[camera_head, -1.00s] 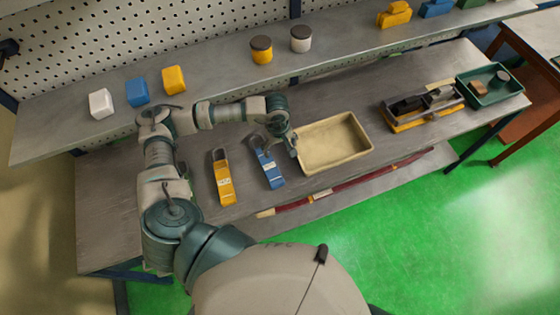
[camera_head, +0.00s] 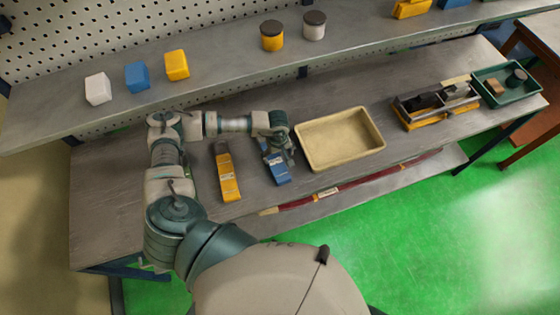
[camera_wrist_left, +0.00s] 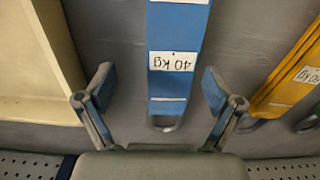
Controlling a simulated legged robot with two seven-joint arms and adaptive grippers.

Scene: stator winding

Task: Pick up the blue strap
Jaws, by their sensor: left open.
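The blue strap (camera_head: 279,170) lies on the workbench between the yellow strap and the beige tray; my left gripper hides its far end in the head view. In the left wrist view the blue strap (camera_wrist_left: 177,40) shows a white "40 kg" label and a metal loop at its end. My left gripper (camera_head: 285,152) is over the strap. In the wrist view its open fingers (camera_wrist_left: 155,85) stand one on each side of the strap, with gaps between. My right gripper is not in view.
A yellow strap (camera_head: 229,178) lies left of the blue one. An empty beige tray (camera_head: 340,138) stands close on the right. A toolbox (camera_head: 437,105) and a green bin (camera_head: 507,84) are further right. A shelf (camera_head: 210,88) runs behind.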

